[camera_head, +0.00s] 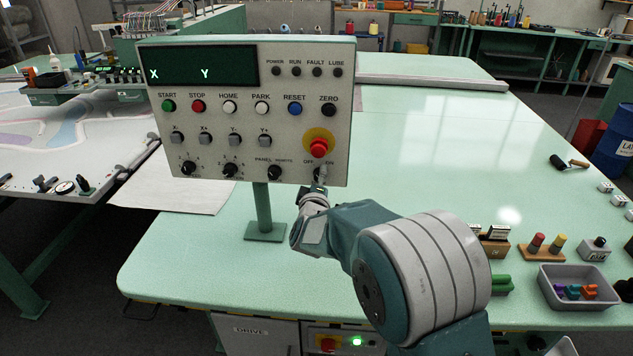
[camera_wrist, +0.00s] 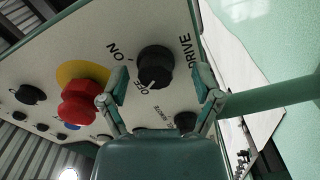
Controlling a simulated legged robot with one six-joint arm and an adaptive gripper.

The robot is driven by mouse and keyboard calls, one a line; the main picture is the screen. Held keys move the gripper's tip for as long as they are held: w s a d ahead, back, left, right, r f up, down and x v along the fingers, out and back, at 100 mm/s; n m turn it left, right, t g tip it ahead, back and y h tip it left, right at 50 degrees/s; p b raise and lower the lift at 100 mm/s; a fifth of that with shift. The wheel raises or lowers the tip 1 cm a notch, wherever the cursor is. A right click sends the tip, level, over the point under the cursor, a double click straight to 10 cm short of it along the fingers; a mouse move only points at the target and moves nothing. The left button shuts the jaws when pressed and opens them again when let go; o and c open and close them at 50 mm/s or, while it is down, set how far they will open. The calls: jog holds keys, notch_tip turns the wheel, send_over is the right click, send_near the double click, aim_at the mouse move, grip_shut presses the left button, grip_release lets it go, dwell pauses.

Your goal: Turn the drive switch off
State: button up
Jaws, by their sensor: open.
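The drive switch (camera_wrist: 154,66) is a black round knob on the pale control panel (camera_head: 215,140). In the wrist view its white mark appears to sit on the side by the OFF label, away from ON. My gripper (camera_wrist: 161,98) is open, with one finger on each side of the knob in the picture. No finger is clearly touching it. In the head view my gripper (camera_head: 319,184) is at the panel's lower right corner and mostly hides the knob.
A red emergency button (camera_head: 318,148) on a yellow ring sits just above the switch; in the wrist view the red button (camera_wrist: 78,103) is close to the left finger. Other knobs line the panel's lower row. A grey tray (camera_head: 580,297) lies right on the green table.

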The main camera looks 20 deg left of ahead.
jog(key=v, duration=1.2)
jog(key=shift+a+f, duration=0.15)
jog(key=s+d+r+m+g, duration=0.1)
jog(key=d+r+m+g, duration=0.25)
jog(key=d, duration=0.45)
jog(key=s+d+r+m+g, duration=0.2)
jog(key=d+r+m, duration=0.15)
jog(key=d, duration=0.45)
jog(key=s+d+f+m+g+h, duration=0.1)
jog(key=s+d+m+g+h, duration=0.3)
jog(key=s+d+m, duration=0.6)
jog(key=s+d+g, duration=0.2)
jog(key=s+d, duration=0.7)
jog(key=s, duration=0.3)
jog(key=shift+d+f, duration=0.25)
jog(key=c, duration=0.3)
jog(key=shift+w+a, duration=0.1)
jog(key=shift+a, duration=0.1)
jog(key=shift+c, duration=0.2)
